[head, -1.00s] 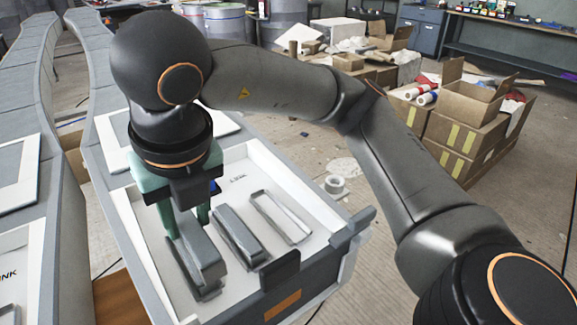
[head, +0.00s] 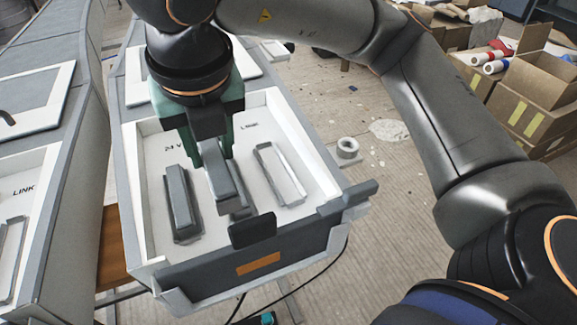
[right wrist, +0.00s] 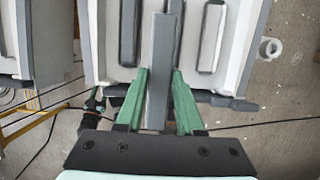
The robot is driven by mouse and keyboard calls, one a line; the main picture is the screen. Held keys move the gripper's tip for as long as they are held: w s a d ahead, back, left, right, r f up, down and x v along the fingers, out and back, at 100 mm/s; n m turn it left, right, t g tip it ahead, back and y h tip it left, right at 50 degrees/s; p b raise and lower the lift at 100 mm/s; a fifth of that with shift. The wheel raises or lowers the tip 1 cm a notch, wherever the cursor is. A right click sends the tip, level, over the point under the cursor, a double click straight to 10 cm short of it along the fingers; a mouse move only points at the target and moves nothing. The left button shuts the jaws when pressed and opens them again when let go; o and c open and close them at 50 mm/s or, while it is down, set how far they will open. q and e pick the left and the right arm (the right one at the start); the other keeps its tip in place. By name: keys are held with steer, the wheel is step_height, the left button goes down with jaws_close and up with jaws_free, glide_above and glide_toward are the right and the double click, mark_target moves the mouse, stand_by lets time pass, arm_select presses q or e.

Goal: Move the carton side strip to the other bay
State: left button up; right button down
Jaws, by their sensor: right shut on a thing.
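My right gripper (head: 212,158) is shut on a grey strip (head: 224,184), the carton side strip as far as I can tell. The strip is held over the middle of the white-lined mould tray (head: 140,225). In the right wrist view the strip (right wrist: 159,75) stands between the green fingers. A dark grey long shape (head: 181,206) lies left of it in the tray; I cannot tell whether it is raised or hollow. A pale, grey-edged long bay (head: 281,174) lies to the right. The strip and fingers partly hide the middle place.
Another mould tray (head: 30,195) marked LINK stands at the left, across a gap. A dark upright tab (head: 252,231) rises at the tray's front edge. A tape roll (head: 347,147) lies on the floor at right, with cartons (head: 540,100) beyond.

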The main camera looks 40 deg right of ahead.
glide_toward(277, 169)
steer(key=a+r, duration=0.4)
steer(key=d+f, duration=0.1)
steer(key=f, duration=0.1)
steer(key=w+d+f, duration=0.1)
steer(key=d, duration=0.1)
steer(key=shift+f+b, duration=0.4)
steer(key=shift+w+d+f, duration=0.1)
steer(key=shift+d+f, duration=0.3)
steer(key=shift+f, duration=0.1)
steer(key=f, duration=0.3)
steer(key=shift+w+d+f, duration=0.1)
steer(key=shift+d, duration=0.2)
steer(key=shift+f, duration=0.2)
steer(key=shift+f+b, duration=0.2)
steer(key=shift+b, duration=0.1)
steer(key=c, duration=0.5)
jaws_free()
